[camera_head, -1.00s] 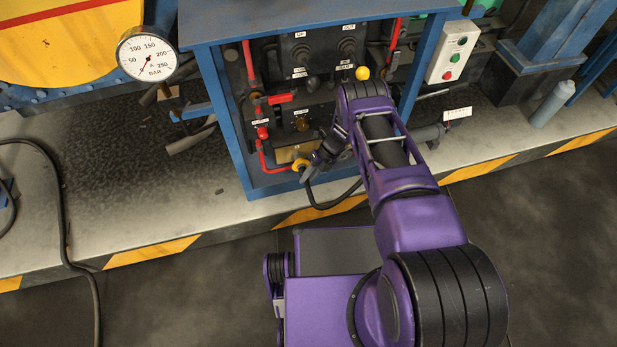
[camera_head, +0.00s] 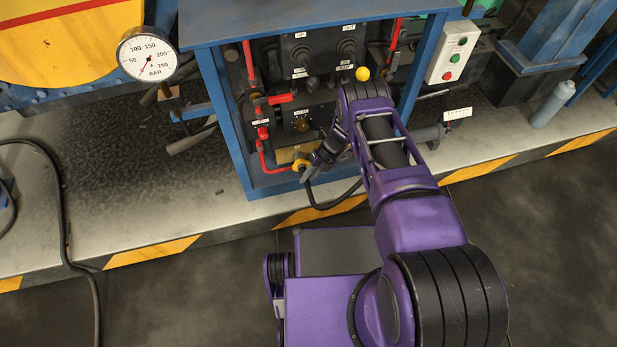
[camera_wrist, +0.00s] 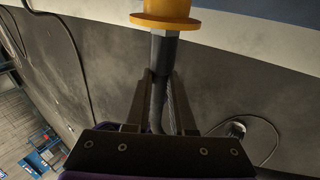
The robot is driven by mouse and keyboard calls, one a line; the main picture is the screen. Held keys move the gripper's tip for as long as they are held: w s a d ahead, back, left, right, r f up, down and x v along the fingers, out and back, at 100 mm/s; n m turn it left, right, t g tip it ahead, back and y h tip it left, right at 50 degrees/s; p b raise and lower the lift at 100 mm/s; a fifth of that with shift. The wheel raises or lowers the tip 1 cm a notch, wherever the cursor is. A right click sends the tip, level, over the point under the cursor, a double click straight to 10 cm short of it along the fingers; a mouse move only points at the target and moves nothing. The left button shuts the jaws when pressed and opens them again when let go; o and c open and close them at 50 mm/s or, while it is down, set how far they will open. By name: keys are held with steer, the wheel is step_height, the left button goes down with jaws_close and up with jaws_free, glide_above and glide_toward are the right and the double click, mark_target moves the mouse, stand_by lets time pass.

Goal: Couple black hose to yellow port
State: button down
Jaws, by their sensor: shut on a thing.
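The yellow port (camera_head: 299,165) sits low on the front of the blue cabinet, at the end of a red pipe in the head view. In the wrist view the yellow port (camera_wrist: 167,14) is a flanged collar at the top. The black hose (camera_wrist: 159,90) runs between my gripper's fingers (camera_wrist: 160,95), and its dark end meets the underside of the yellow flange. I cannot tell how deep it sits in it. My gripper (camera_head: 314,165) is shut on the hose just beside the port. The hose (camera_head: 325,205) loops down below the gripper.
The blue cabinet (camera_head: 232,140) holds red pipes, valves and knobs close around the gripper. A red lever (camera_head: 280,98) is above the port. A pressure gauge (camera_head: 152,55) stands at left. A loose black cable (camera_head: 62,215) lies across the left floor.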

steer(key=shift+w+a+r, duration=0.2)
steer(key=shift+w+r, duration=0.1)
steer(key=shift+w, duration=0.35)
steer(key=c, duration=0.7)
jaws_free()
steer(key=shift+s+f, duration=0.1)
steer(key=shift+s, duration=0.05)
steer(key=shift+s+d, duration=0.1)
steer(key=shift+s, duration=0.05)
